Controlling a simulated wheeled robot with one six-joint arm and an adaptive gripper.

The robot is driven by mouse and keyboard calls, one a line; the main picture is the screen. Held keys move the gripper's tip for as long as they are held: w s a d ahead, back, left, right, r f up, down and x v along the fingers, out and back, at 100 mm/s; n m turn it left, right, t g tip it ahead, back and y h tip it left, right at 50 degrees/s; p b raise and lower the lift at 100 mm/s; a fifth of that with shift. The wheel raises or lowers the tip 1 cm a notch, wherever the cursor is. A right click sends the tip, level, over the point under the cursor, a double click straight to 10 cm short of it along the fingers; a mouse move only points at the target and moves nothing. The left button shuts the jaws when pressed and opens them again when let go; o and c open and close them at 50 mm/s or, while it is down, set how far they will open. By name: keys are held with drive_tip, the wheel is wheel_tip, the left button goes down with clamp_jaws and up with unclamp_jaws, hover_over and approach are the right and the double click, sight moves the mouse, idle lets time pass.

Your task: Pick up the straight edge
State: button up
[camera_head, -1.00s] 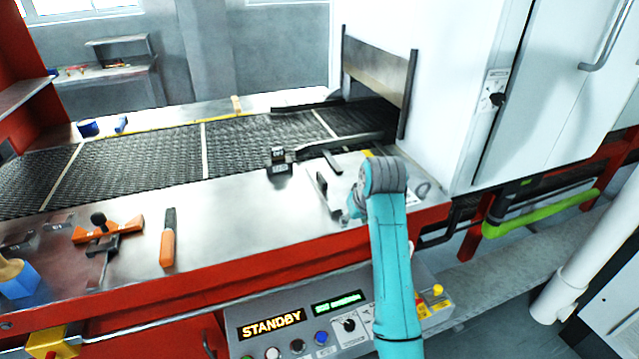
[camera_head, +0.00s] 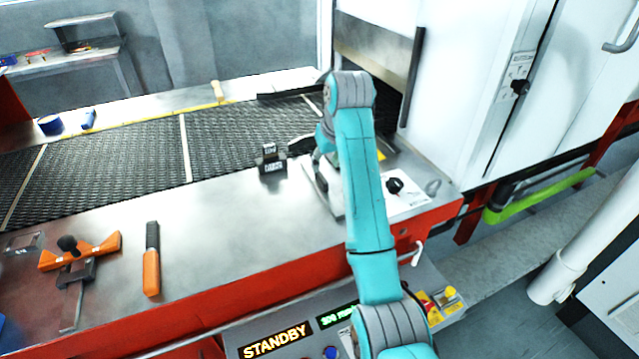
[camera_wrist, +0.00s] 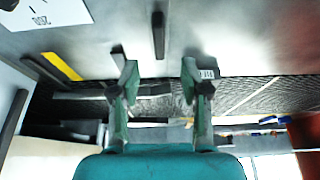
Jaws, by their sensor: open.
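A slim dark bar, which looks like the straight edge (camera_wrist: 158,35), lies on the steel table top in the wrist view. In the head view it shows beside my forearm (camera_head: 320,181), partly hidden. My gripper (camera_wrist: 157,72) is open and empty, its two fingers apart, with the bar ahead of the gap between them and touching neither. In the head view my arm hides most of the gripper. Another dark piece (camera_wrist: 118,52) lies by the left fingertip in the wrist view.
A labelled black block (camera_head: 271,160) stands near the mesh belt (camera_head: 120,158). A white card with a black knob (camera_head: 404,192) lies right of my arm. An orange-handled tool (camera_head: 151,262) and orange clamp (camera_head: 80,252) lie left. The table middle is clear.

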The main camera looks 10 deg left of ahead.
sight(321, 176)
drive_tip(key=shift+x, duration=4.05)
clamp_jaws()
